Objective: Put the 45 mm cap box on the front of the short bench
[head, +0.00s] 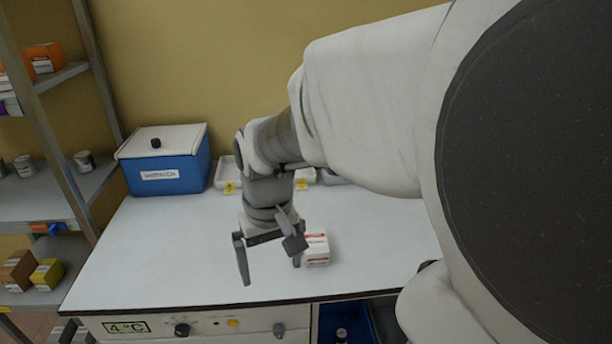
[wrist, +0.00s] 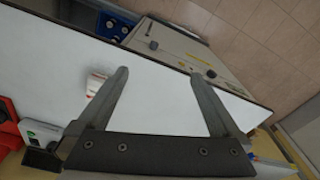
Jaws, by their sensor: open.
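A small white box with red-orange markings (head: 316,248) sits on the white bench top (head: 170,260), near the front edge. Its label is too small to read, so I cannot tell whether it is the 45 mm cap box. My gripper (head: 271,274) points down over the bench, open and empty, just left of the box. One finger overlaps the box's left edge in the head view; contact cannot be told. In the wrist view my gripper (wrist: 160,73) is spread wide, and the box (wrist: 95,84) lies outside the fingers, partly hidden by the left one.
A blue lidded box (head: 170,165) stands at the back left. White trays with yellow tags (head: 229,187) stand along the back. A metal shelf rack (head: 50,190) with boxes and cans is at the left. The left bench top is clear.

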